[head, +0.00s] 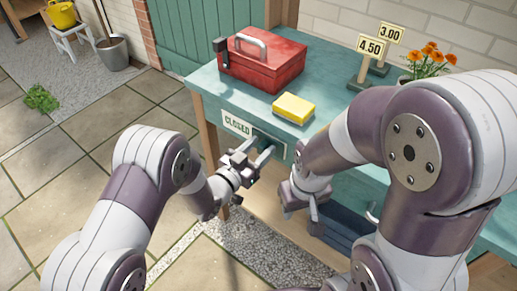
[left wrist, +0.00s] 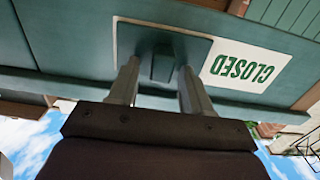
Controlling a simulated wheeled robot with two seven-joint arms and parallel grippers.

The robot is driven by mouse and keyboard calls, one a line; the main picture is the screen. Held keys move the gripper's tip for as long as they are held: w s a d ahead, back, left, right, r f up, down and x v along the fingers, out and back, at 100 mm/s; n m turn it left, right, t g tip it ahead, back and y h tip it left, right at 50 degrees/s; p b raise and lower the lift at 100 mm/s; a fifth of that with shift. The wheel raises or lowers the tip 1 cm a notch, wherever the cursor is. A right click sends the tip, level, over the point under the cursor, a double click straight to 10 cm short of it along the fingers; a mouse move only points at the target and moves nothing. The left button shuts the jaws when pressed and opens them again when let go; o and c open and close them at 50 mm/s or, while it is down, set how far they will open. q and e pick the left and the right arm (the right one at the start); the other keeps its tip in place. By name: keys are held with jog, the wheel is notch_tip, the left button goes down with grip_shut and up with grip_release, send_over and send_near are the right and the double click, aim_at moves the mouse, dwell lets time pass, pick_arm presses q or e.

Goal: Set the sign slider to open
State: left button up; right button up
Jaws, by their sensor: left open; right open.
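The white sign strip (head: 237,124) on the front edge of the teal bench reads CLOSED in green; it shows upside down in the left wrist view (left wrist: 245,68). Beside the word is the dark green slider plate (left wrist: 192,46) with a block-like knob (left wrist: 162,66). In the head view the plate (head: 278,147) is partly hidden by my left gripper. My left gripper (head: 256,151) is open, its fingers on either side of the knob in the left wrist view (left wrist: 158,68); contact cannot be told. My right gripper (head: 301,213) is open, lower and to the right, apart from the slider.
On the bench stand a red toolbox (head: 263,66), a yellow sponge (head: 293,108), price signs (head: 371,47) and an orange-flowered plant (head: 430,58). A dark blue crate (head: 342,232) sits below, behind my right gripper. Paved floor (head: 60,190) is open at the left.

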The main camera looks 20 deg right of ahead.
pick_arm(q)
grip_shut()
jog(key=w+a, duration=0.2)
jog(key=w+a+b, duration=0.1)
jog(key=w+a, duration=0.1)
jog(key=w, duration=0.1)
jog(key=w+a+b, duration=0.1)
jog(key=w+a, duration=0.1)
jog(key=w, duration=0.1)
jog(key=shift+w+a, duration=0.1)
jog(key=shift+a, duration=0.1)
jog(key=shift+w+a, duration=0.25)
jog(key=shift+w, duration=0.05)
jog(key=shift+w+r, duration=0.1)
jog(key=shift+r, duration=0.1)
jog(key=shift+a, duration=0.1)
